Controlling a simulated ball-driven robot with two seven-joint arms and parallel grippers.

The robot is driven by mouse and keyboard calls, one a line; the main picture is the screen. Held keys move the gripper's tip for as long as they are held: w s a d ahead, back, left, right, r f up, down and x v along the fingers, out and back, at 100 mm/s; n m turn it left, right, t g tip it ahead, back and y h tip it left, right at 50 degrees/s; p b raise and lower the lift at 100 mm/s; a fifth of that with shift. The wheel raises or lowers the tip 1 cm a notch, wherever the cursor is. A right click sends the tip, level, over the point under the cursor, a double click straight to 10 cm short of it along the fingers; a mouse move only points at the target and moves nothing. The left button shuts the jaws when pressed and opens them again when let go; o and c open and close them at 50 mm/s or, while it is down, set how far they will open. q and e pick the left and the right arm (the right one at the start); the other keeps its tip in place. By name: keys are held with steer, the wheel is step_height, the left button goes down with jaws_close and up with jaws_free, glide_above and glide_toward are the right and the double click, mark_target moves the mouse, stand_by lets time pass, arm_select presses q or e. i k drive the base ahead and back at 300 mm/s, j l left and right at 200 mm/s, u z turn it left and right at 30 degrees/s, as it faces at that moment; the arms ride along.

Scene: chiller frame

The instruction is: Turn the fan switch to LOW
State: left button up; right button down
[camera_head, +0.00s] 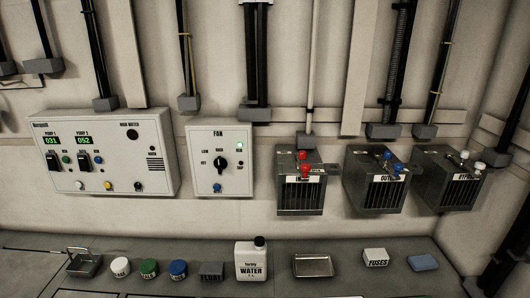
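The fan box (199,178) is a pale grey panel on the wall, left of centre, marked FAN at the top. Its black rotary switch knob (220,162) sits in the middle of the panel. The labels LOW and OFF are readable to the left of the knob; the marks on its right are too small to read. Which mark the knob points at is too small to tell. Neither of my grippers shows.
A pump panel (105,125) is left of the fan box, with green displays. Three dark valve boxes with red (304,163), blue (397,168) and white (479,165) handles are to the right. Jars, a white water jug (251,264) and a metal tray (312,266) stand on the bench below.

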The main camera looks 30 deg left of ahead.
mark_target(220, 163)
steer(key=u, duration=1.25)
